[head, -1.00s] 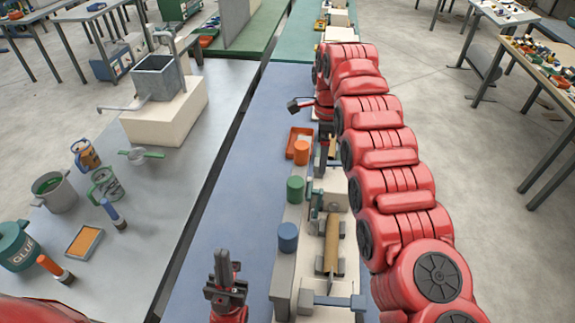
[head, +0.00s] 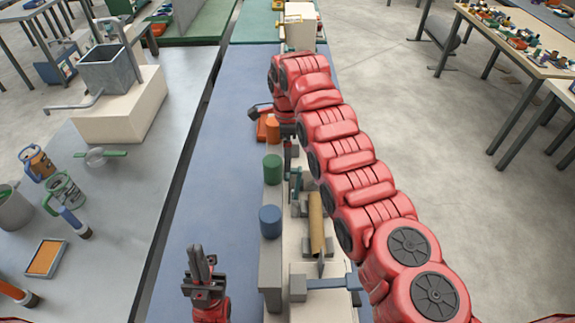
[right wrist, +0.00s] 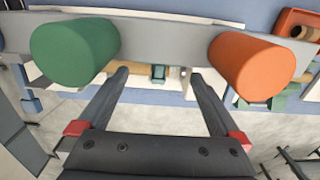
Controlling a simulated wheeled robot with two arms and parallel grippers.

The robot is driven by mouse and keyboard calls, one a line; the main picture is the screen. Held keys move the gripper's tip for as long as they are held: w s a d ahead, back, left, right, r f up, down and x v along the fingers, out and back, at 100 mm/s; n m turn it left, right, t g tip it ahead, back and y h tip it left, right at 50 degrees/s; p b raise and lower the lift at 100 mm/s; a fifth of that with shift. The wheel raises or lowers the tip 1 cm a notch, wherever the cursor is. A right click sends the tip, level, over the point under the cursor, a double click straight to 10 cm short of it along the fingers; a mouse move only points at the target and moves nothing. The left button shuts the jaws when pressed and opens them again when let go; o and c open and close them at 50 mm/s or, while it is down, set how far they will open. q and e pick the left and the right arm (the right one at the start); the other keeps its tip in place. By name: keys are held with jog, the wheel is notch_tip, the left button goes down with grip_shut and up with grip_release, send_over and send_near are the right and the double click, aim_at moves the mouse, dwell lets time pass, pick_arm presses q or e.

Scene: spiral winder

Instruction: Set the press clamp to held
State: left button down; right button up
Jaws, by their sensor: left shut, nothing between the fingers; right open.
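The winder (head: 270,268) is a long grey and cream machine with blue (head: 270,221), green (head: 272,168) and orange (head: 272,130) cylinders along its left side. A brown tube (head: 317,222) lies along it, and a blue-grey lever (head: 330,283) sits at the near end. A small teal part (head: 296,182) stands beside the tube; I cannot tell whether it is the press clamp. My right gripper (right wrist: 159,74) is open and empty, between the green (right wrist: 75,52) and orange (right wrist: 252,66) cylinders in its wrist view. My left gripper (head: 202,262) is shut and empty, left of the winder.
An orange tray (head: 262,131) lies beyond the cylinders, partly hidden. The blue tabletop (head: 215,160) left of the winder is mostly clear. A grey table at left holds a metal box on a cream block (head: 120,110), mugs and an orange pad (head: 46,257).

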notch_tip(320, 180, down, 4)
jog(key=shift+s+f+p, duration=0.1)
jog(key=shift+f+p, duration=0.05)
jog(key=shift+p, duration=0.65)
jog(key=shift+f, duration=0.65)
grip_shut()
